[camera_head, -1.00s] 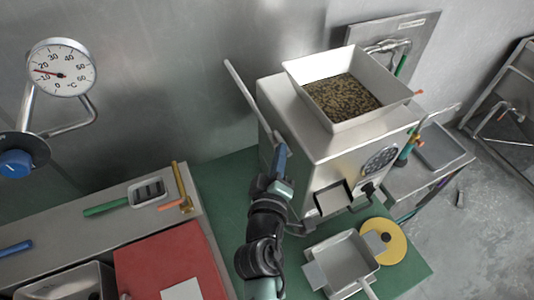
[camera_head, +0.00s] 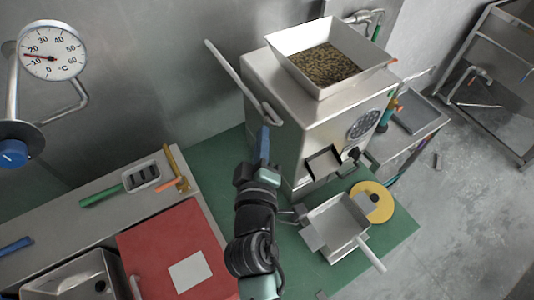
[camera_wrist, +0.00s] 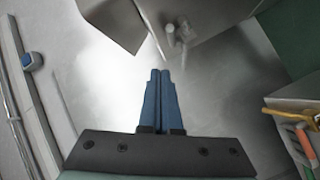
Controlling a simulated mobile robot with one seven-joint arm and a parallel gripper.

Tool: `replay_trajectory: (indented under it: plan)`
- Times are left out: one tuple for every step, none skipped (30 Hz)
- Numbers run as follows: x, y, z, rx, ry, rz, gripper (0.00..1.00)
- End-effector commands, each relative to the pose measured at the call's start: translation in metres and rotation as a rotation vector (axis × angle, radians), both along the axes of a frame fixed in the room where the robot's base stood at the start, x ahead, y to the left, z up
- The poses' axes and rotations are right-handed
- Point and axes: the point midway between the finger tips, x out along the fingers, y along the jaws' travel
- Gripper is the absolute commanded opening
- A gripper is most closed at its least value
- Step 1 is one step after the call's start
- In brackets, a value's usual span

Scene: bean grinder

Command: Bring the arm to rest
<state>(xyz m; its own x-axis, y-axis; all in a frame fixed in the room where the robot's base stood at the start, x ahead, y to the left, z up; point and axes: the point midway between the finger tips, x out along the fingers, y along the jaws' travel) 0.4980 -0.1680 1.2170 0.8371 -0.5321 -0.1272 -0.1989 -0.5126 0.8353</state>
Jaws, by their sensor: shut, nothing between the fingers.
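My gripper (camera_head: 264,135) is beside the left side of the metal bean grinder (camera_head: 325,130), close to the grinder's long lever (camera_head: 232,68). In the wrist view its two blue fingers (camera_wrist: 160,75) are pressed together with nothing between them. The wrist view shows the grey wall behind the fingers and part of the grinder's metal body (camera_wrist: 190,20) above them. Whether the gripper touches the grinder cannot be told.
The hopper (camera_head: 328,58) holds beans. A metal pan (camera_head: 335,225) and a yellow disc (camera_head: 371,202) lie on the green mat (camera_head: 225,195) at the grinder's front. A red board (camera_head: 170,240) and green-handled tool (camera_head: 100,196) lie left. A dial thermometer (camera_head: 51,50) stands far left.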

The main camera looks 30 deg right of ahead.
Motion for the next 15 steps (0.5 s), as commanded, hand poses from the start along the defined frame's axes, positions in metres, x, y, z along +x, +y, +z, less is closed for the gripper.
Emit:
replay_trajectory:
  plan:
    - [-0.011, 0.001, -0.002, 0.001, 0.001, 0.0, 0.0]
    - [-0.016, 0.002, -0.002, 0.0, 0.002, 0.0, 0.0]
    - [-0.023, 0.003, 0.0, 0.0, 0.001, -0.001, 0.0]
    - [-0.028, 0.004, 0.0, 0.0, 0.0, 0.0, 0.0]
    - [-0.032, 0.005, 0.001, 0.0, 0.0, 0.0, 0.0]
    - [-0.037, 0.006, 0.003, 0.0, -0.001, 0.001, 0.0]
    - [-0.041, 0.007, 0.003, 0.0, 0.001, 0.001, 0.0]
    - [-0.044, 0.008, 0.004, -0.001, 0.0, 0.001, 0.0]
    - [-0.048, 0.008, 0.004, -0.001, 0.0, 0.001, 0.0]
    - [-0.05, 0.009, 0.005, -0.001, 0.0, 0.001, 0.0]
    - [-0.052, 0.009, 0.006, 0.0, -0.001, 0.001, 0.0]
    - [-0.054, 0.009, 0.006, 0.0, -0.001, 0.001, 0.0]
    - [-0.055, 0.009, 0.007, 0.0, -0.001, 0.001, 0.0]
    - [-0.056, 0.01, 0.007, 0.0, -0.001, 0.001, 0.0]
    - [-0.057, 0.01, 0.008, 0.0, -0.001, 0.001, 0.0]
